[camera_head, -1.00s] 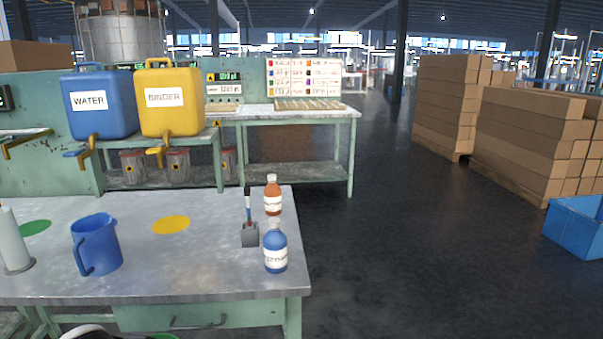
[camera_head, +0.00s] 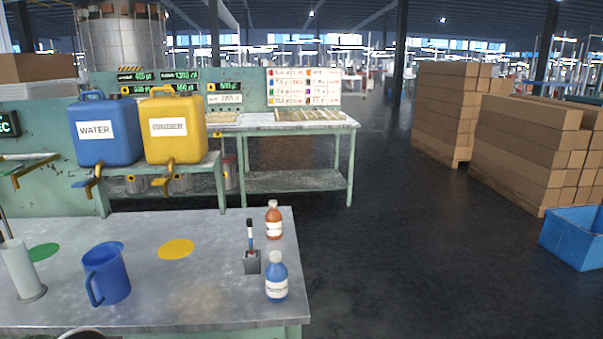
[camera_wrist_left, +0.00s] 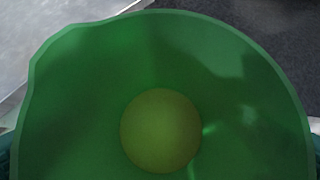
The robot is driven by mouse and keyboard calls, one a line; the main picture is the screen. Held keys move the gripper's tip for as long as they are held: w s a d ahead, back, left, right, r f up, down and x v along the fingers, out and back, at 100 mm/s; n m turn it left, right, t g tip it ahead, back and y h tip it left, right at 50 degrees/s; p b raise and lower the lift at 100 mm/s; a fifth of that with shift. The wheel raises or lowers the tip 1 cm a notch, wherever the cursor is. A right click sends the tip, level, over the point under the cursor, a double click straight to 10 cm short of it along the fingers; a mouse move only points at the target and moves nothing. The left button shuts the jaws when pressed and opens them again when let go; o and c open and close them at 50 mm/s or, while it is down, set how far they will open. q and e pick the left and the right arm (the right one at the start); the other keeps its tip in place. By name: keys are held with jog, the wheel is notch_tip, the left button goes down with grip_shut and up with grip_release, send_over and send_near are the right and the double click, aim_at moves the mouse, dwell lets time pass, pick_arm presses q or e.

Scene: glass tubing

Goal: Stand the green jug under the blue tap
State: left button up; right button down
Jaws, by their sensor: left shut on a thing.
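The green jug (camera_wrist_left: 85,100) fills the left wrist view, seen from above into its open mouth. A round yellow-green patch shows at its bottom; I cannot tell whether it is liquid. My left gripper (camera_wrist_left: 160,150) is shut on the jug, with only dark teal finger edges showing at both sides of that view. The blue tap (camera_head: 85,183) has a blue lever and brass spout, below the blue WATER container (camera_head: 108,150) on the back bench. The jug is not visible in the head view. My right gripper is not in view.
A yellow BINDER container (camera_head: 175,150) with its own tap (camera_head: 162,182) stands to the right of the blue one. Open floor (camera_head: 390,250) lies right.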

pick_arm(q)
jog(key=w+r+n+y, duration=0.1)
jog(key=n, duration=0.1)
jog(key=w+r+n+t+y+p, duration=0.1)
jog(key=n, duration=0.2)
jog(key=w+r+n+y+p, duration=0.1)
jog(key=r+n+y, duration=0.1)
jog(key=n, duration=0.1)
jog(key=shift+a+t, duration=0.2)
jog(key=shift+t, duration=0.1)
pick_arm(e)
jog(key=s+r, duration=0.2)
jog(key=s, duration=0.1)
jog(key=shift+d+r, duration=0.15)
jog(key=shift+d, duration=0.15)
